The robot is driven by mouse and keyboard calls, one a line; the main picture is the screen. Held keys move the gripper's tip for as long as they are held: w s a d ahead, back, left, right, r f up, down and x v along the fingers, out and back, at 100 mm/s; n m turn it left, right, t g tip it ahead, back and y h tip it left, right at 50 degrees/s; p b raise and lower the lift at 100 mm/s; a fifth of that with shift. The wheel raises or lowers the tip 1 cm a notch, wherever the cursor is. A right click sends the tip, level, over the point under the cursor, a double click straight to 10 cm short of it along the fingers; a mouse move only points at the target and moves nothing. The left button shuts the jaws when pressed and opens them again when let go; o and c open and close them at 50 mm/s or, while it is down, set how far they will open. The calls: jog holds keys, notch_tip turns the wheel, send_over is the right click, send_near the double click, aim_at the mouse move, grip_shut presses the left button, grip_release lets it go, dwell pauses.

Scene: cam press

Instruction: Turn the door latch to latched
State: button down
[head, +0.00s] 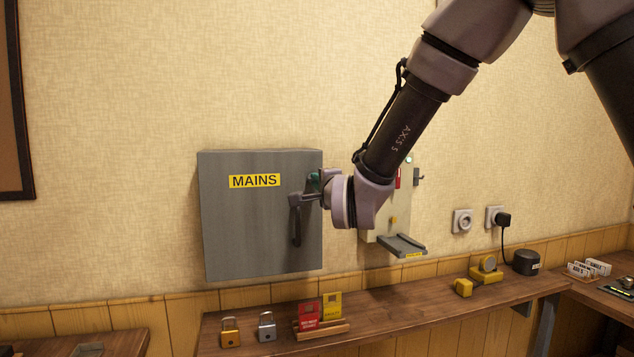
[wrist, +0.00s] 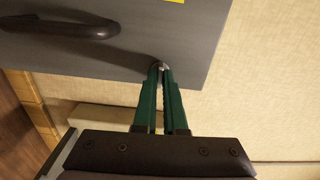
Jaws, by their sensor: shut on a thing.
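The grey MAINS cabinet (head: 250,240) hangs on the wall with its door flat against the box; it also shows in the wrist view (wrist: 140,40). A dark bar handle (head: 297,228) is on the right part of the door, and shows at the upper left of the wrist view (wrist: 60,28). My gripper (head: 313,181) is at the door's right edge, above the handle. In the wrist view its green fingers (wrist: 160,70) are close together on the small metal door latch (wrist: 160,65). The fingers hide most of the latch, so its angle cannot be told.
A pale machine (head: 384,222) with a grey tray is on the wall right of the cabinet, partly behind my arm. The wooden shelf (head: 400,312) below holds a brass padlock (head: 230,332), a grey padlock (head: 267,328) and red and yellow tags (head: 309,316).

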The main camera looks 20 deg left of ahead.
jog(key=shift+n, duration=8.4)
jog(key=c, duration=1)
grip_release()
